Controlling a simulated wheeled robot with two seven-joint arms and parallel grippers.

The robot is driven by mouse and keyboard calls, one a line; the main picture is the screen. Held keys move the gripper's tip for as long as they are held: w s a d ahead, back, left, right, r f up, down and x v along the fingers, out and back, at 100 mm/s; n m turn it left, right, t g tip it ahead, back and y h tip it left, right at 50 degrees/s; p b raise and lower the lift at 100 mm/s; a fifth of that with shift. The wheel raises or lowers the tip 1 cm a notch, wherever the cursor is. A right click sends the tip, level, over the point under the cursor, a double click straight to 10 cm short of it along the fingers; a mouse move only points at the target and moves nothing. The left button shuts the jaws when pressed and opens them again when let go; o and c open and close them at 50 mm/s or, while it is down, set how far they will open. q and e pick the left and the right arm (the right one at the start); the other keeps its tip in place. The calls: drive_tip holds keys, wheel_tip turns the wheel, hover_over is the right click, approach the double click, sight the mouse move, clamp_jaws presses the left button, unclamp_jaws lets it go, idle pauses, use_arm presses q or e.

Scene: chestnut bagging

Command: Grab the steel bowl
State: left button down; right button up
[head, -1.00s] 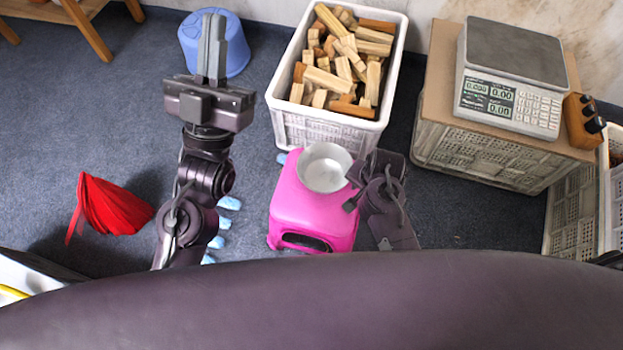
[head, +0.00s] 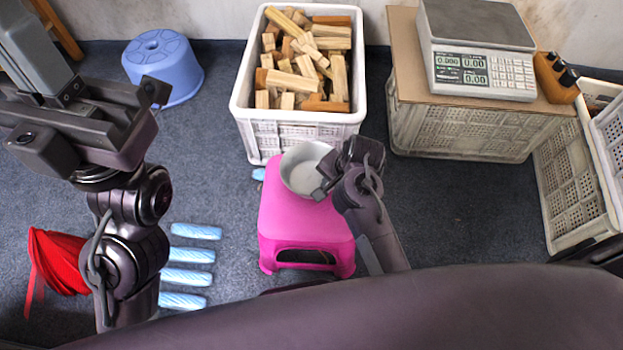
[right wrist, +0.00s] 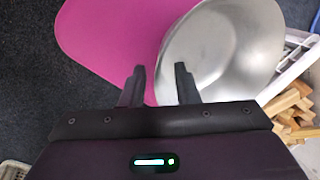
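The steel bowl (head: 303,172) sits on the pink stool (head: 300,225) in the head view. My right gripper (head: 325,183) is at the bowl's right side and hides part of it. In the right wrist view the right gripper (right wrist: 160,78) has its two fingers apart. The bowl (right wrist: 225,50) shows there with its near-left rim between the fingers as seen; I cannot tell whether they touch it. My left gripper (head: 28,45) is at the upper left of the head view, away from the bowl, its fingers together and empty.
A white crate (head: 300,128) of wood blocks stands behind the stool. A scale (head: 475,55) rests on a board-topped crate at the right. A blue stool (head: 165,65), a red cloth-like item (head: 58,262) and several light-blue rolls (head: 188,253) are at the left.

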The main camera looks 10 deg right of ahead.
drive_tip(key=shift+w+f, duration=0.1)
drive_tip(key=shift+f, duration=0.35)
drive_tip(key=shift+r, duration=0.1)
clamp_jaws()
